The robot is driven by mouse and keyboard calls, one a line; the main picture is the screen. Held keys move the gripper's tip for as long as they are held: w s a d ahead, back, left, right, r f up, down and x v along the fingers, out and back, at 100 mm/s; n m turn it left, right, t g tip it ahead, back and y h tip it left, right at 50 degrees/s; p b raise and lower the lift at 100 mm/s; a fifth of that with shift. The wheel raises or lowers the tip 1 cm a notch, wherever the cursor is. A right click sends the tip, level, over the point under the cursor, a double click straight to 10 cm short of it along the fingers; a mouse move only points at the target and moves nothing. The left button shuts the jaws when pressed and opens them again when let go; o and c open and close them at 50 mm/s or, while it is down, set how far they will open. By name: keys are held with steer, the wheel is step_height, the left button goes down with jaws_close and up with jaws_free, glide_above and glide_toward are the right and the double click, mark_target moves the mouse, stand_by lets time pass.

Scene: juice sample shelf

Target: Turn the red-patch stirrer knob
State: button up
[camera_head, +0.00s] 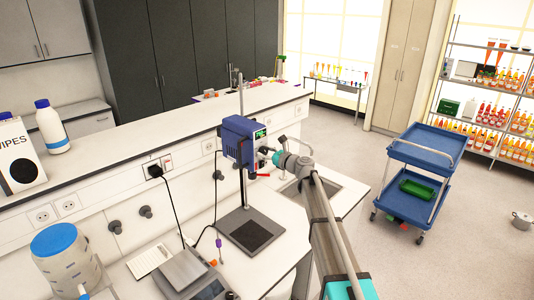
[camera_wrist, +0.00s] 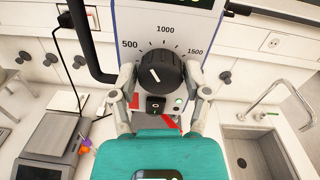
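The stirrer (camera_head: 236,142) is a blue box on a vertical rod above a dark base plate (camera_head: 250,230). In the wrist view its pale front panel (camera_wrist: 205,22) carries a scale marked 500, 1000 and 1500. The black knob (camera_wrist: 161,73) sits below the scale; its white pointer line leans up and left. A red patch (camera_wrist: 170,124) shows below the knob, partly hidden by my gripper. My gripper (camera_wrist: 161,76) has one finger on each side of the knob. The fingers look spread, with narrow gaps at the knob; contact is unclear. In the head view my gripper (camera_head: 268,157) is at the stirrer's front.
A black switch and green light (camera_wrist: 178,101) lie just under the knob. A sink (camera_wrist: 255,150) with a tap is at the right. A balance (camera_head: 185,270) and a blue-lidded container (camera_head: 55,240) stand on the bench at left. A blue cart (camera_head: 425,150) stands on the floor.

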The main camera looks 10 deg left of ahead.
steer(key=c, duration=0.6)
steer(key=shift+d, duration=0.1)
steer(key=shift+n, duration=0.4)
steer(key=n, duration=0.3)
steer(key=shift+r, duration=0.1)
steer(key=n, duration=0.5)
steer(key=shift+n+p, duration=0.3)
steer(key=shift+p, duration=0.05)
steer(key=n, duration=0.4)
steer(key=shift+h, duration=0.3)
steer(key=shift+n, duration=2.1)
